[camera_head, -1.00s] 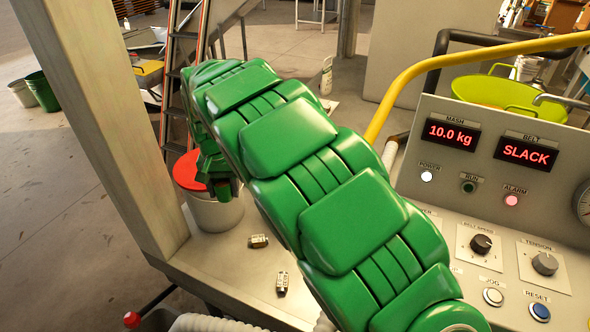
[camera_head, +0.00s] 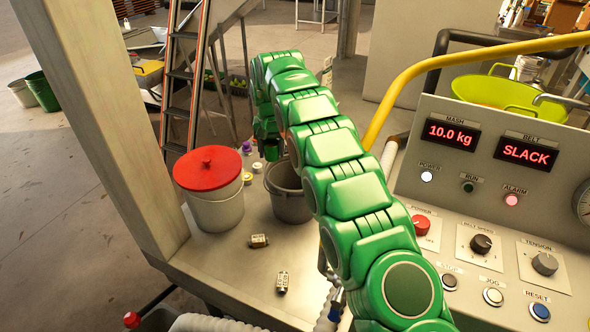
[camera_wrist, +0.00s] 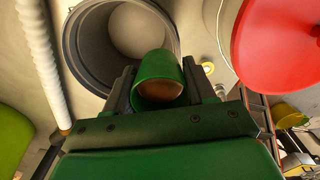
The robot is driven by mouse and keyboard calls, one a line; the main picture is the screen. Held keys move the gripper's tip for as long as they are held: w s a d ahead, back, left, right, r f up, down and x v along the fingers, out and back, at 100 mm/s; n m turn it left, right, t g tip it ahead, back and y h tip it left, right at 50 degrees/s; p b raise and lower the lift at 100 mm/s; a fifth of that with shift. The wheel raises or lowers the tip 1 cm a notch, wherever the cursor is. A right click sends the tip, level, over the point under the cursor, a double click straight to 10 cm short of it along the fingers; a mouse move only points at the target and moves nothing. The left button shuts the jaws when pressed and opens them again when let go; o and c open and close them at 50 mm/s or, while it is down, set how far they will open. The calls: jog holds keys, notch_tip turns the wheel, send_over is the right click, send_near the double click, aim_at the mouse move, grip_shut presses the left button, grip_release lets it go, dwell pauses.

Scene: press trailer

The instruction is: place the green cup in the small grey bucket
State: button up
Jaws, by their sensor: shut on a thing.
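The green cup (camera_wrist: 158,68) sits between the two dark fingers of my gripper (camera_wrist: 158,85) in the wrist view, and the gripper is shut on it. Its brownish open end faces the wrist camera. In the head view the cup (camera_head: 272,151) shows small beneath my green wrist. The small grey bucket (camera_head: 290,206) stands open on the bench, just below and to the right of the cup. In the wrist view the bucket (camera_wrist: 84,50) lies beyond the cup, which overlaps its near rim. The cup's exact height above the bucket is unclear.
A pail with a red lid (camera_head: 208,168) stands close left of the bucket. Small bottles and jars (camera_head: 248,178) stand behind, between them. The control panel (camera_head: 500,200) and yellow rail (camera_head: 420,75) are at right.

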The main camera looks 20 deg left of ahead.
jog(key=w+d+f, duration=0.1)
jog(key=w+d, duration=0.4)
jog(key=w, duration=0.3)
jog(key=shift+d+f+m, duration=0.25)
jog(key=shift+d+m, duration=0.15)
notch_tip(320, 180, down, 23)
jog(key=shift+f, duration=0.1)
dwell(0.9)
jog(key=o, duration=1.2)
notch_tip(320, 180, up, 12)
dwell(0.3)
